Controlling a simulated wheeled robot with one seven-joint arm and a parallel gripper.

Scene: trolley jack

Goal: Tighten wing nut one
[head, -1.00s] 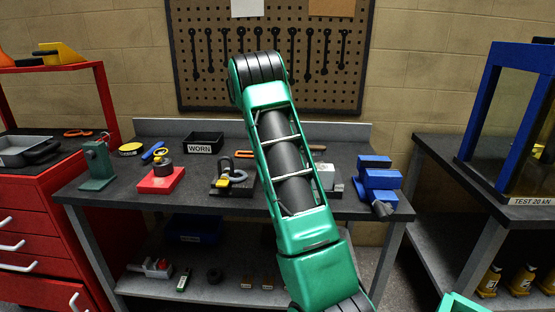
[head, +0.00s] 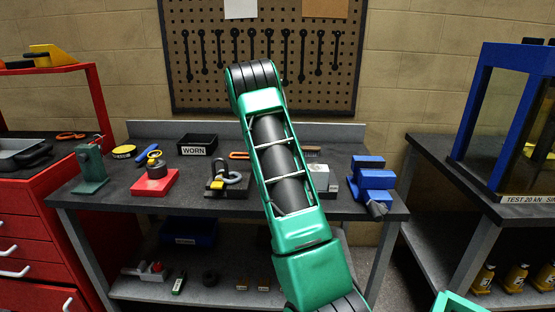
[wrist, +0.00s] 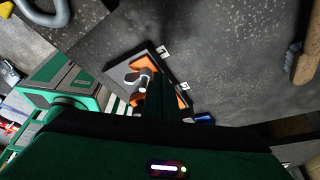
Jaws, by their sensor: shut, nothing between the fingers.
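In the wrist view, a small dark plate (wrist: 171,70) carries orange parts (wrist: 136,66) and a pale and dark round piece (wrist: 143,79). Two small white number tags (wrist: 162,50) stand at its edge, too small to read surely. I cannot tell which orange part is wing nut one. My gripper (wrist: 163,80) is shut and empty, its dark fingers over the plate and hiding part of it. I cannot tell whether they touch anything. In the head view, my green arm hides the gripper and most of this spot.
On the workbench (head: 115,200) stand a red block (head: 155,182), a black WORN bin (head: 197,146), a shackle on a dark base (head: 228,183) and a blue vise (head: 374,180). A pegboard (head: 262,45) hangs behind. In the wrist view, a wooden handle (wrist: 308,60) lies at the right.

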